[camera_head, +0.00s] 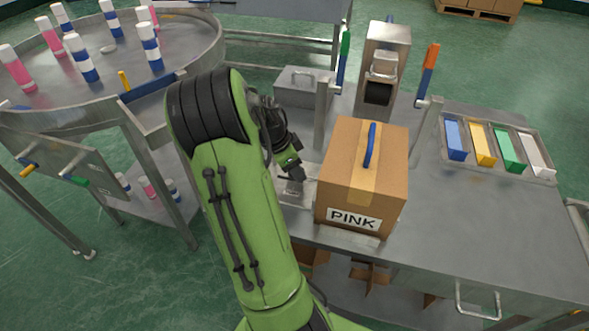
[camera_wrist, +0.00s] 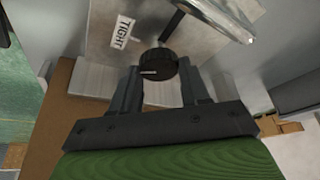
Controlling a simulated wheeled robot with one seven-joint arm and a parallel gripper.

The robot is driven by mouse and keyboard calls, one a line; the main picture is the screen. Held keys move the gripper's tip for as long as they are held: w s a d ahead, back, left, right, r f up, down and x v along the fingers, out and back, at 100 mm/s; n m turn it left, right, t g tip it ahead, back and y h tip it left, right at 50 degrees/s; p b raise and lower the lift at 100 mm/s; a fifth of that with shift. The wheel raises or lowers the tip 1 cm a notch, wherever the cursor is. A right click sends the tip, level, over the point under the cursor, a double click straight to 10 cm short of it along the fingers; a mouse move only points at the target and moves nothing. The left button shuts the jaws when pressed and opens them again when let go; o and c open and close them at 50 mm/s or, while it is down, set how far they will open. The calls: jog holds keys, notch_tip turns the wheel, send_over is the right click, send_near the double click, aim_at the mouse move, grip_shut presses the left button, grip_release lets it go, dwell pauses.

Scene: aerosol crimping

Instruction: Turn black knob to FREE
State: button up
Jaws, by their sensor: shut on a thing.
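The black knob (camera_wrist: 158,66) shows in the wrist view between the two fingers of my gripper (camera_wrist: 160,90), which is shut on it. A short white mark on the knob's face lies roughly level in the picture and faces left. A white TIGHT label (camera_wrist: 123,33) is on the metal plate (camera_wrist: 200,48), up and left of the knob. A FREE label does not show. In the head view my gripper (camera_head: 293,181) is down at the bench, left of the cardboard box; the knob cannot be made out there.
The cardboard box (camera_head: 338,185) marked PINK, with a blue handle on top, stands close right of my gripper. Green-handled (camera_head: 343,60) and orange-handled (camera_head: 428,72) levers rise behind. A tray (camera_head: 545,178) with coloured blocks lies right. A round table (camera_head: 190,50) with bottles stands left.

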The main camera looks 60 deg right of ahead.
jog(key=n+t+b, duration=0.1)
jog(key=n, duration=0.2)
jog(key=n+t+h+b, duration=0.1)
jog(key=n, duration=0.2)
jog(key=shift+s+n, duration=0.15)
jog(key=shift+n, duration=0.15)
jog(key=n+t+b, duration=0.1)
jog(key=n, duration=0.2)
jog(key=n+t, duration=0.1)
jog(key=n, duration=0.2)
jog(key=shift+s+t+b, duration=0.15)
jog(key=shift+t+b, duration=0.25)
jog(key=shift+n, duration=0.3)
jog(key=o, duration=1.1)
jog(key=shift+c, duration=0.2)
jog(key=p+v, duration=0.6)
jog(key=v, duration=0.9)
jog(key=shift+r, duration=0.4)
jog(key=shift+s, duration=0.15)
